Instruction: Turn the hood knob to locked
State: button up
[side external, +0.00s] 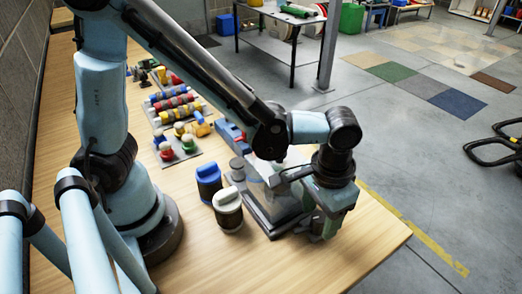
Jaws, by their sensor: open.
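A clear hood (268,192) stands on a dark base (268,228) near the right part of the wooden table. My gripper (318,210) is open, points down and is at the right side of the hood, overlapping it in this view. I cannot tell whether the fingers touch the hood. The hood knob cannot be made out; my gripper and wrist cover that side. Whether the knob stands at locked cannot be seen.
A blue-topped canister (208,181) and a white-topped canister (228,212) stand left of the hood. Behind them are racks of coloured cylinders (174,103) and knobbed pieces (178,146). The table's front right corner (385,240) is clear.

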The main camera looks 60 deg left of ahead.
aim_at(320, 216)
notch_tip(320, 216, up, 11)
dwell(0.5)
